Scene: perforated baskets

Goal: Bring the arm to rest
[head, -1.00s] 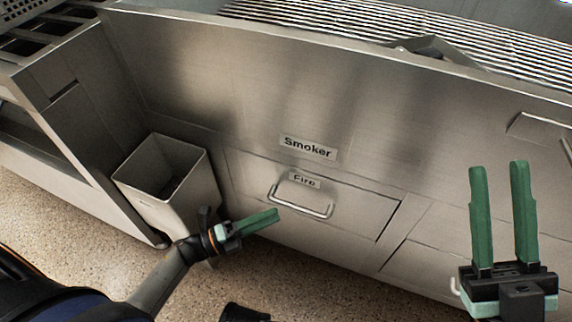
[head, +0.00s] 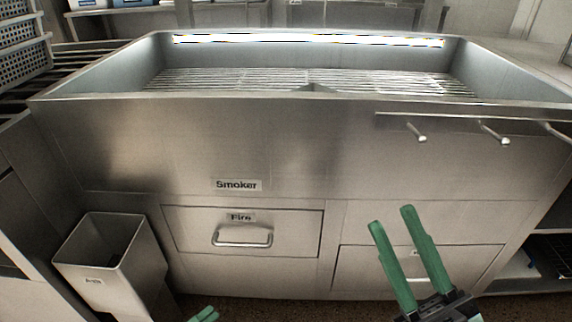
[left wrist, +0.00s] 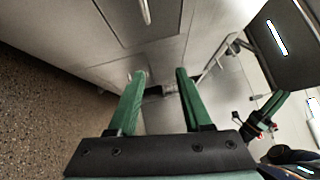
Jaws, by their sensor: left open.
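My left gripper (head: 204,314) shows in the head view only as green fingertips at the bottom edge, low in front of the fire drawer. In the left wrist view its two green fingers (left wrist: 160,76) stand apart with nothing between them, pointing toward the steel cabinet front. My right gripper (head: 392,217) is upright at the lower right of the head view, in front of the cabinet. Its two green fingers are apart and empty. Most of both arms is out of the head view.
The steel smoker (head: 130,140) with its rack (head: 300,80) fills the middle. Its fire drawer (head: 290,240) is shut. An open ash bin (head: 95,280) stands at lower left. Hooks (head: 493,137) jut from the front at right. Perforated baskets (head: 24,62) are stacked at far left.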

